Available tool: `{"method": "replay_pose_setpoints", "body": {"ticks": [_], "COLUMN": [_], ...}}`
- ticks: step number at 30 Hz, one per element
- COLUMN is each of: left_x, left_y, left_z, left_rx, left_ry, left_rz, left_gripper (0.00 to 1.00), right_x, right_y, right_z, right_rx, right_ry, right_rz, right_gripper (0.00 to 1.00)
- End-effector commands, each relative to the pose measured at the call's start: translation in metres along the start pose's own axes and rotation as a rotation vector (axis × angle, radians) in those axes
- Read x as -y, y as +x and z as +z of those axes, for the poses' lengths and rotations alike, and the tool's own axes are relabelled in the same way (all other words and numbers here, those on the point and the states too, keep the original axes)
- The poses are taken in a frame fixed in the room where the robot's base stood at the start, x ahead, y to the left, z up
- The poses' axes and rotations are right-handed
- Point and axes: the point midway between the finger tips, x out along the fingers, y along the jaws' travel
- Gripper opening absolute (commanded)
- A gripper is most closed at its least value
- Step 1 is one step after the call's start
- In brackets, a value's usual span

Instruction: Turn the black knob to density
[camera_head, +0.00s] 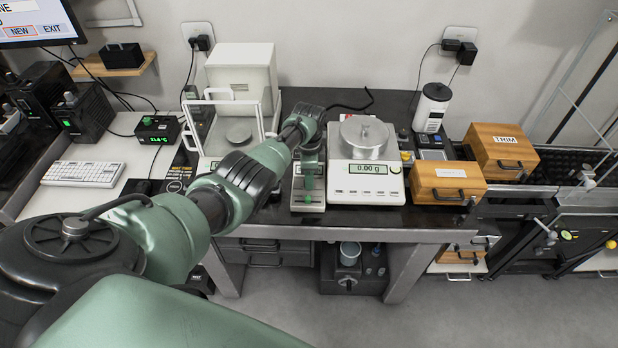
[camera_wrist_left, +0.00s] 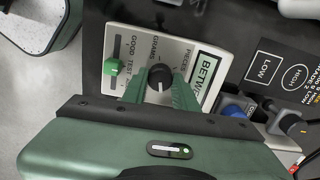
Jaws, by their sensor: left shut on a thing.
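The black knob (camera_wrist_left: 160,76) is round with a white pointer mark, on a pale panel (camera_wrist_left: 128,38) in the left wrist view. Words beside it read GRAMS and PIECES; I see no density label, and part of the panel is hidden. My left gripper (camera_wrist_left: 160,88) has its green fingers on either side of the knob and is shut on it. In the head view the left gripper (camera_head: 311,150) is over the far part of the small control box (camera_head: 308,192) and hides the knob. My right gripper is in neither view.
A green slider (camera_wrist_left: 113,67) sits beside the knob. A scale (camera_head: 366,183) reading 0.00 stands right of the box, with wooden boxes (camera_head: 447,182) farther right. A glass-fronted balance (camera_head: 239,136) stands to the left. A blue knob (camera_wrist_left: 234,110) is near the gripper.

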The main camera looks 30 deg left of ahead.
Motion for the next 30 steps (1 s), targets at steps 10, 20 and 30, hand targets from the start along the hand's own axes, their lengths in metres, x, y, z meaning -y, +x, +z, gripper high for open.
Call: {"method": "replay_pose_setpoints", "body": {"ticks": [10, 20, 30], "left_x": [-0.0019, -0.0021, -0.0023], "left_y": [0.0029, 0.0026, 0.0022], "left_z": [0.0013, 0.0017, 0.0014], "left_rx": [0.003, 0.004, 0.003], "left_ry": [0.305, 0.492, 0.557], "left_rz": [0.004, 0.005, 0.006], "left_gripper": [0.00, 0.00, 0.00], "right_x": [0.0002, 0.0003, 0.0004], "right_y": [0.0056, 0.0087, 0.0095], "right_z": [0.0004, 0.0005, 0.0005], "right_rx": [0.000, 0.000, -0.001], "right_ry": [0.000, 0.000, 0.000], "right_rz": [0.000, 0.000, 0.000], "right_gripper": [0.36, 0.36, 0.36]}}
